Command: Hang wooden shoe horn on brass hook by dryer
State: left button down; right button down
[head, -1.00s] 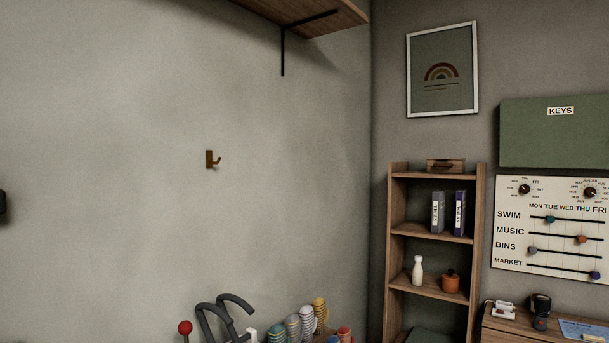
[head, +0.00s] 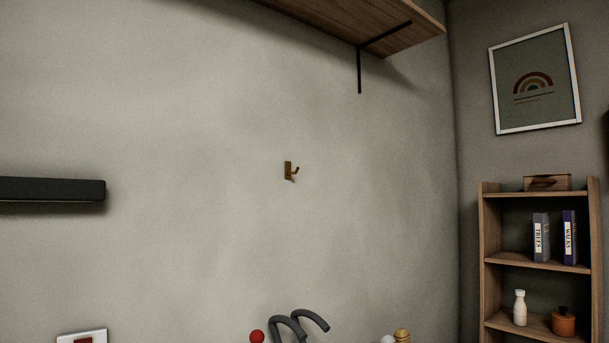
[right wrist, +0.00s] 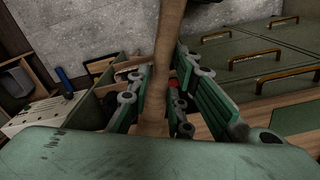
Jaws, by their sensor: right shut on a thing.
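The brass hook (head: 290,171) is fixed to the bare grey wall near the middle of the head view, its prong pointing to the right. In the right wrist view my right gripper (right wrist: 158,92) is shut on the wooden shoe horn (right wrist: 170,35), a long brown piece. The shoe horn runs up between the fingers to the top edge, and its far end is out of frame. Neither gripper shows in the head view, so the distance from the shoe horn to the hook cannot be told.
Grey curved tubes (head: 300,322) and a red ball (head: 257,336) stand low below the hook. A dark bar (head: 52,189) is on the wall at left. A wooden shelf (head: 385,35) juts out above right. A shelf unit (head: 489,255) stands at right. The wall around the hook is clear.

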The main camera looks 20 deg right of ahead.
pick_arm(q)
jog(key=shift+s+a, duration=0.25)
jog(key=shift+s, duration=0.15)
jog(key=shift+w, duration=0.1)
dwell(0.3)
